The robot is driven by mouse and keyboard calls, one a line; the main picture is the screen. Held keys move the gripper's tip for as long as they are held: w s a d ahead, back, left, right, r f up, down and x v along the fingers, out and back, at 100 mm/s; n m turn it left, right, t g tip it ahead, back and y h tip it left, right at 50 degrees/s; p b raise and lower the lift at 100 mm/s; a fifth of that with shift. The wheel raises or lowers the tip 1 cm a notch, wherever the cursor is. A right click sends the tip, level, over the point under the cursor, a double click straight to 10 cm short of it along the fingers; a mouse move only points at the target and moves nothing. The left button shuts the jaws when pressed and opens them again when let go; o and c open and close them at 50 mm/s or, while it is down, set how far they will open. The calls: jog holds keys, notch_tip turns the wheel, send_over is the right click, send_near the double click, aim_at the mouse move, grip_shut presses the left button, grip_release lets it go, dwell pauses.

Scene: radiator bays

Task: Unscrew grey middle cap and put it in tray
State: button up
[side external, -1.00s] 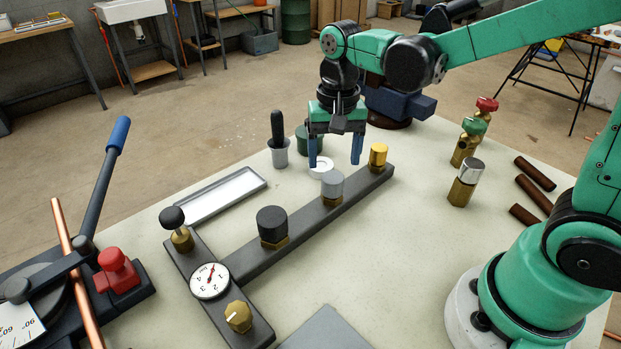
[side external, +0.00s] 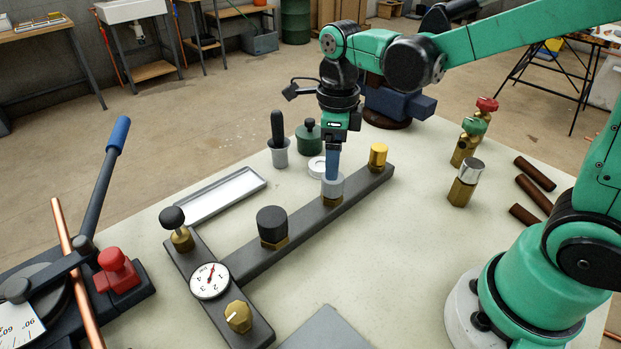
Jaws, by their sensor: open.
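The grey middle cap (side external: 333,188) sits on its brass fitting on the dark manifold bar (side external: 303,216), between a black cap (side external: 272,223) and a yellow cap (side external: 378,155). My gripper (side external: 333,168) points straight down over the grey cap, seen edge-on, with its blue fingers overlapping the cap's top in the picture. It is open; whether the fingers touch the cap cannot be told. The shallow tray (side external: 262,183) lies empty on the table, left of the bar.
A pressure gauge (side external: 210,281) and two knobs stand at the bar's near end. A grey cup with a black-handled tool (side external: 279,150), a green pot (side external: 308,138) and a white ring (side external: 317,167) stand behind the grey cap. Brass valves (side external: 465,182) stand to the right.

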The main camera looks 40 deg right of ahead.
aim_at(333, 184)
jog(key=shift+m, duration=0.7)
jog(key=shift+f, duration=2.55)
